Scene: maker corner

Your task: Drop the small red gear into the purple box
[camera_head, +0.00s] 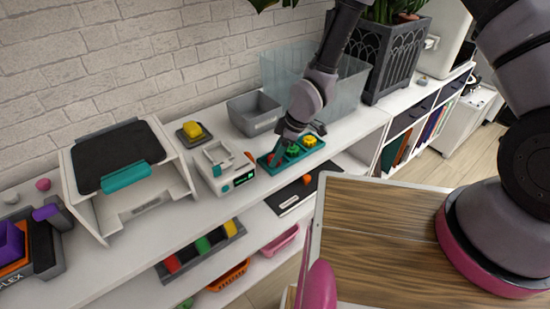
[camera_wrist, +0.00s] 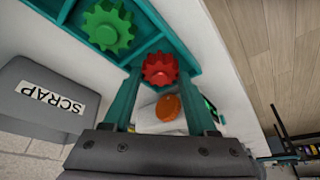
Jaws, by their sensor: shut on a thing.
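The small red gear (camera_wrist: 160,69) sits between my gripper's teal fingertips (camera_wrist: 159,75) in the wrist view. My gripper is shut on it. In the head view the red gear (camera_head: 271,157) shows at the left end of the teal tray (camera_head: 266,168), under my gripper. I cannot tell whether it still touches the tray. A green gear (camera_wrist: 108,25) lies in the tray beside it, and it also shows in the head view (camera_head: 292,149). The purple box (camera_head: 10,243) is at the far left edge, partly cut off, on an orange plate of a dark machine.
A white device (camera_head: 222,167) stands just left of the tray, with a yellow button block (camera_head: 193,131) behind it. A white machine with a black top (camera_head: 122,155) stands between it and the purple box. The grey SCRAP bin (camera_wrist: 43,95) is behind the tray.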

